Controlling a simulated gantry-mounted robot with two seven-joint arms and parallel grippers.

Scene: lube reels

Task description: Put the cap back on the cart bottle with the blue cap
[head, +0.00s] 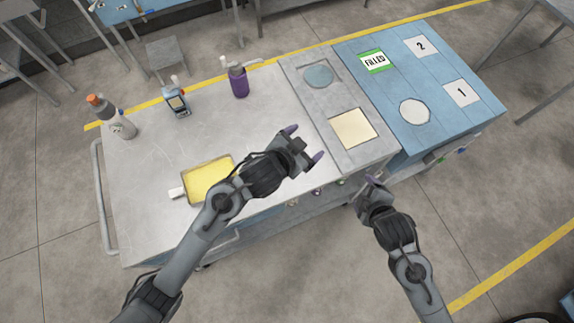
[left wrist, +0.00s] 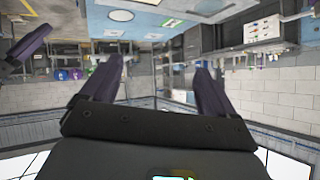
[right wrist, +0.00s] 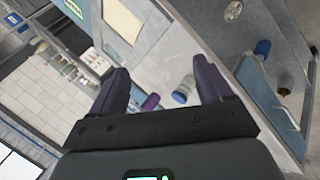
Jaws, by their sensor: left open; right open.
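The cart top (head: 148,208) holds a grey bottle with an orange cap (head: 118,124), a small grey-blue bottle (head: 177,104) and a purple bottle with a pale top (head: 239,83). The right wrist view shows a pale bottle with a blue part (right wrist: 183,90) and a dark blue cylinder (right wrist: 262,47). I cannot tell which is a cap. My left gripper (head: 305,144) is open and empty over the cart's front right part. My right gripper (head: 371,182) is open off the cart's front edge.
A yellow tray (head: 181,192) lies near the cart's front edge. The grey section has a round disc (head: 318,76) and a cream square (head: 353,128). The blue table (head: 385,82) carries a FILLED label (head: 376,61) and squares marked 1 and 2.

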